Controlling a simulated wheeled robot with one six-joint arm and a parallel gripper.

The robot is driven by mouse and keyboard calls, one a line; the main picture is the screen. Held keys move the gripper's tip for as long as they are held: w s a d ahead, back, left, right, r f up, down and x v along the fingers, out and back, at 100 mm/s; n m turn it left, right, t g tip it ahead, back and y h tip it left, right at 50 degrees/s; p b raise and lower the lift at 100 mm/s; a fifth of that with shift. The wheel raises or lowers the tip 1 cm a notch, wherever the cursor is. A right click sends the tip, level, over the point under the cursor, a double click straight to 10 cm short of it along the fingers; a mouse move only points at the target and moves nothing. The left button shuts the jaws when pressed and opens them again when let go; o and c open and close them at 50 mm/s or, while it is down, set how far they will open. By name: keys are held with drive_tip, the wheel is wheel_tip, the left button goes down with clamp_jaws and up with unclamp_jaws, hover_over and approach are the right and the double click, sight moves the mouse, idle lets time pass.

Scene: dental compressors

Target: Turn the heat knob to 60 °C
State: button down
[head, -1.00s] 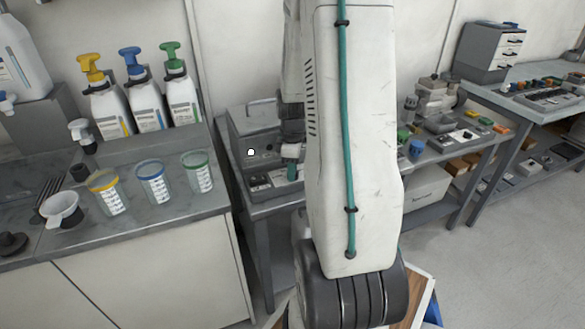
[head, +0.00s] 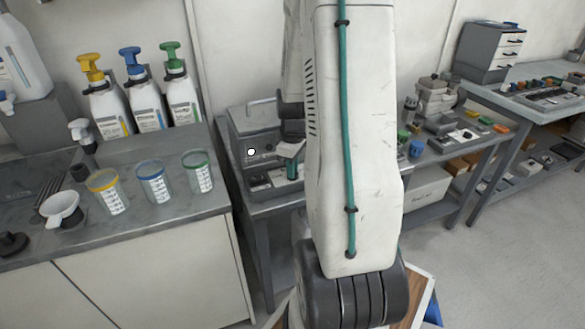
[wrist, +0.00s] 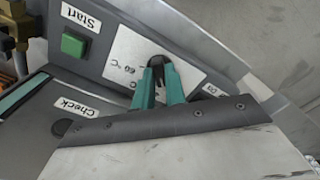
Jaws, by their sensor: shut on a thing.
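The heat knob (wrist: 156,63) is small and black. It sits on a white dial plate (wrist: 125,58) on the grey front panel, with a "60 °C" mark just left of it, in the wrist view. My gripper (wrist: 159,74) has teal fingers closed on the knob from both sides. The knob's pointer is partly hidden by the fingers, so I cannot tell its exact setting. In the head view the grey machine (head: 250,122) stands behind my arm, and my gripper (head: 292,172) is at its front; the knob is hidden there.
Cups and pump bottles (head: 148,105) stand on the left counter. A cluttered bench (head: 440,150) is on the right.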

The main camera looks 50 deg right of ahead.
drive_tip(key=m, duration=0.4)
drive_tip(key=shift+m, duration=0.3)
drive_tip(key=m, duration=1)
drive_tip(key=shift+m, duration=3)
drive_tip(key=c, duration=1.4)
unclamp_jaws()
drive_tip(key=shift+c, duration=0.2)
wheel_tip(320, 180, up, 8)
drive_tip(key=shift+f, duration=0.1)
